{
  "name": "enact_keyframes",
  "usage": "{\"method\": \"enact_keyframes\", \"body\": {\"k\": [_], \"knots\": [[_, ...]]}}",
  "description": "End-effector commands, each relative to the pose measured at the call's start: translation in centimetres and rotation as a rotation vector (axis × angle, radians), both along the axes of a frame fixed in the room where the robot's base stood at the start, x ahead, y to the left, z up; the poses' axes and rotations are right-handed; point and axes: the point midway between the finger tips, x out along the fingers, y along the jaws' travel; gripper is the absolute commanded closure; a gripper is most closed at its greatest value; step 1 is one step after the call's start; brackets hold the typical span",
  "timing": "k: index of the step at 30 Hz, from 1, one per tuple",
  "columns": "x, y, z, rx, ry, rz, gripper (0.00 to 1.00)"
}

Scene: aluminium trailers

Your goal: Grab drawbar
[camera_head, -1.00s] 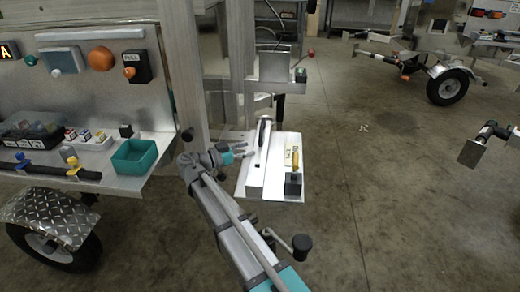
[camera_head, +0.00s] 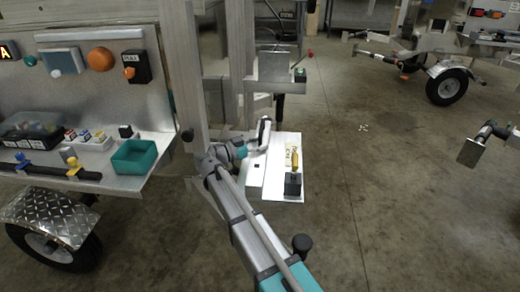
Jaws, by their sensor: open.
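The drawbar (camera_head: 255,175) is a pale metal beam lying lengthwise on a flat metal plate, with a dark upright handle-like piece (camera_head: 264,128) at its far end. My gripper (camera_head: 264,147) is open and reaches in from the left over the far part of the beam, just in front of the dark piece. Its fingers cover part of the beam there. I cannot tell whether they touch the beam or the dark piece.
The metal plate (camera_head: 291,139) also carries a yellow-handled item (camera_head: 294,160) and a black block (camera_head: 293,184) right of the beam. A tall metal post (camera_head: 183,75) stands close left of my arm. A teal bin (camera_head: 134,156) sits on the left shelf. Open floor lies to the right.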

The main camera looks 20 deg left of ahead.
Motion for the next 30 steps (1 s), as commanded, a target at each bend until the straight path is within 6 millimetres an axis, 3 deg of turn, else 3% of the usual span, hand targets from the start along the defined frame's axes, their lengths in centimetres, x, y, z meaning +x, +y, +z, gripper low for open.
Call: {"method": "enact_keyframes", "body": {"k": [17, 27, 30], "knots": [[0.12, -0.07, 0.00, 0.000, 0.000, 0.001, 0.43], [0.09, -0.05, 0.00, 0.000, 0.000, 0.002, 1.00], [0.09, -0.04, 0.00, 0.000, 0.000, 0.002, 1.00]]}}
